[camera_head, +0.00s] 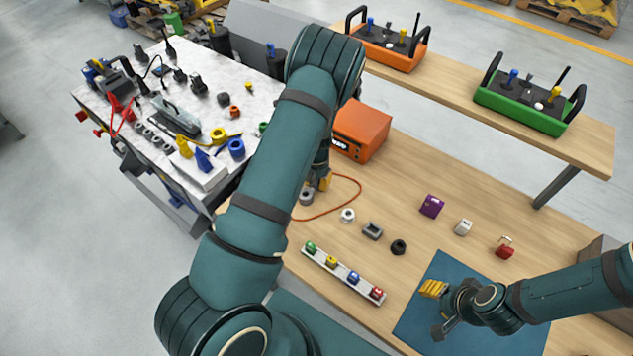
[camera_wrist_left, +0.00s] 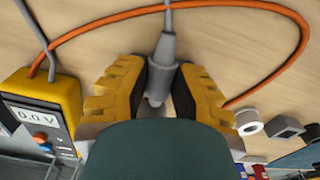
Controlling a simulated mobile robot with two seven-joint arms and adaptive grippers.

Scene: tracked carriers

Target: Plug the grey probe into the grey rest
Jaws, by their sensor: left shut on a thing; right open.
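My left gripper (camera_head: 322,183) is over the wooden table, shut on the grey probe (camera_wrist_left: 164,55). In the left wrist view the probe lies between the yellow fingers (camera_wrist_left: 158,92), with its grey cable running off the top edge. The lower end of the probe is partly hidden by the wrist. My right gripper (camera_head: 437,311) is open and empty above the blue mat (camera_head: 415,328).
A white ring (camera_head: 348,215), a grey block (camera_head: 372,231) and a black ring (camera_head: 398,247) lie to the right. A strip of coloured pieces (camera_head: 318,258) is in front.

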